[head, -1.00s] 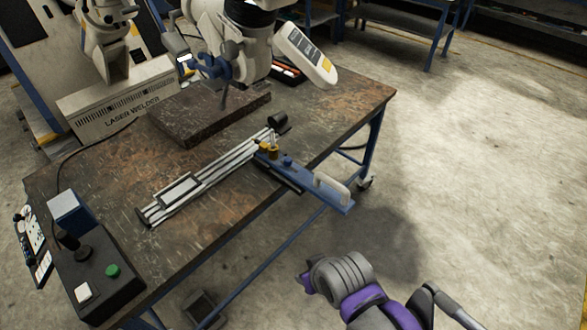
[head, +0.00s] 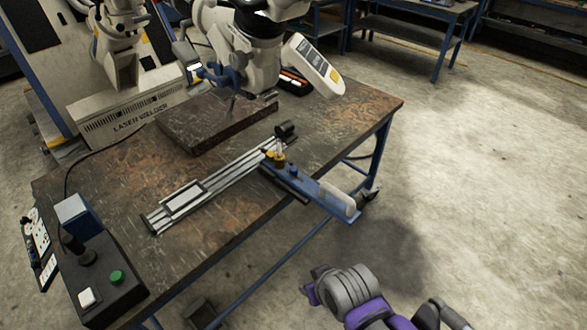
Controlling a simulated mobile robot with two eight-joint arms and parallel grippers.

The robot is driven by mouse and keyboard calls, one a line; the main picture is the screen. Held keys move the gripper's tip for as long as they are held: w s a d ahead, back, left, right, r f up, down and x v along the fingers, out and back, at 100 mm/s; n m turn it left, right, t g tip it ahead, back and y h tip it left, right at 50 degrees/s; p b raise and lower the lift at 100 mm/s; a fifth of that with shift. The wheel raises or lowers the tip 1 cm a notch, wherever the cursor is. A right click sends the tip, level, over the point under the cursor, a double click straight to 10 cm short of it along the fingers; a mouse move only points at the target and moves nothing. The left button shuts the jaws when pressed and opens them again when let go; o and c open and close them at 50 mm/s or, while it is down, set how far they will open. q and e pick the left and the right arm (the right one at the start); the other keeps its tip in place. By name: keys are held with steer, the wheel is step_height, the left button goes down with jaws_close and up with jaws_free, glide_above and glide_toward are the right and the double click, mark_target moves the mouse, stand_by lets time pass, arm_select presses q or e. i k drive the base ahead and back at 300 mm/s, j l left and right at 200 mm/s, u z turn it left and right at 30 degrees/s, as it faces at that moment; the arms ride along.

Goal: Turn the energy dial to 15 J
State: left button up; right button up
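No dial marked in joules can be made out. A small panel (head: 37,240) with white, round controls lies at the left edge of the table, and its markings are too small to read. The laser welder (head: 125,108) is a pale cabinet behind the table. My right arm, purple and grey, comes in at the bottom right, over the floor and apart from the table. Its end (head: 318,288) is in view, but its fingers cannot be made out. My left gripper is out of view.
A black control box (head: 108,292) with a joystick, green and white buttons and a blue block stands at the table's near left corner. A rail with a blue plate (head: 310,188) lies across the table (head: 95,195). A thick slab (head: 215,122) sits behind it. Floor at right is clear.

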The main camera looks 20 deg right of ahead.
mark_target(24, 220)
steer(key=u, duration=1.25)
steer(key=j, duration=0.65)
steer(key=i+j, duration=0.15)
steer(key=j, duration=0.45)
steer(key=i+j, duration=0.15)
steer(key=j, duration=0.2)
steer(key=i+j, duration=0.1)
steer(key=j, duration=0.25)
steer(key=i+j, duration=0.15)
steer(key=j, duration=0.2)
steer(key=i+j, duration=0.1)
steer(key=i, duration=0.5)
steer(key=i+j, duration=0.1)
steer(key=i, duration=0.5)
steer(key=i+l+u, duration=0.1)
steer(key=i+l, duration=0.7)
steer(key=k+l, duration=0.05)
steer(key=l, duration=0.05)
